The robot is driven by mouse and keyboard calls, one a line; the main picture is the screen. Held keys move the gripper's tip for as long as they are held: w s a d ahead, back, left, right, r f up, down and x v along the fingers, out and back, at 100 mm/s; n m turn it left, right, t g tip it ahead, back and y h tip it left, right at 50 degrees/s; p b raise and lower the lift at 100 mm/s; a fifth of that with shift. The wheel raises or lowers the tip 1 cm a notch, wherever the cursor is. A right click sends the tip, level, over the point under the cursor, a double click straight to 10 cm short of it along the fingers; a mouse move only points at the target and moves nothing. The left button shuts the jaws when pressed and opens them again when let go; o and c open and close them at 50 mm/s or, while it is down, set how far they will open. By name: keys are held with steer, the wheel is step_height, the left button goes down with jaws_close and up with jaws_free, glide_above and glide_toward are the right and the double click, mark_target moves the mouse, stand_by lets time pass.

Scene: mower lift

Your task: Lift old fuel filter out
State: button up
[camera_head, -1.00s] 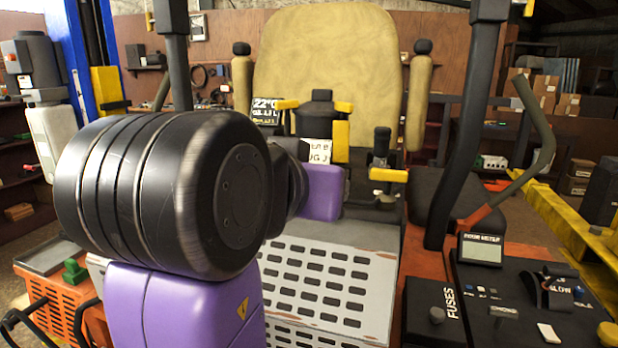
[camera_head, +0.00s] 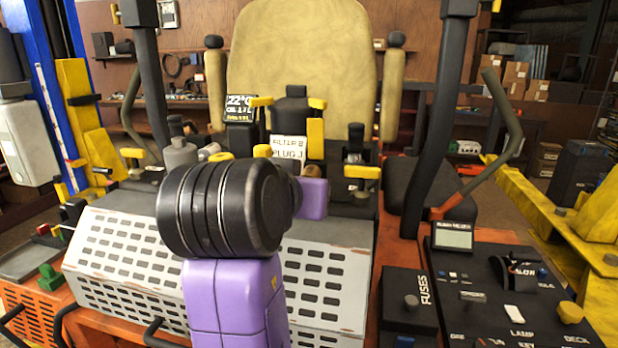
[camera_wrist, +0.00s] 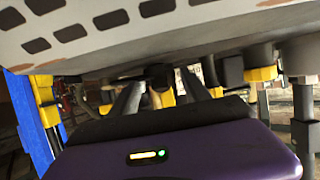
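My gripper (camera_wrist: 158,88) shows in the wrist view as two dark fingers standing apart, with nothing clearly held between them. A dark round-ended part and a yellow part show beyond and between the fingers. In the head view my purple and black arm covers the middle, and the fingers are hidden behind it. I cannot pick out the old fuel filter for certain. A grey canister (camera_head: 180,153) with a narrower top stands behind the vented cover, left of my arm; I cannot tell whether it is the filter.
The white vented cover (camera_head: 120,260) lies in front, and its slotted surface fills the top of the wrist view. A tan seat (camera_head: 300,60) stands behind. Black posts rise on both sides.

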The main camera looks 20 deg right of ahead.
jaws_close()
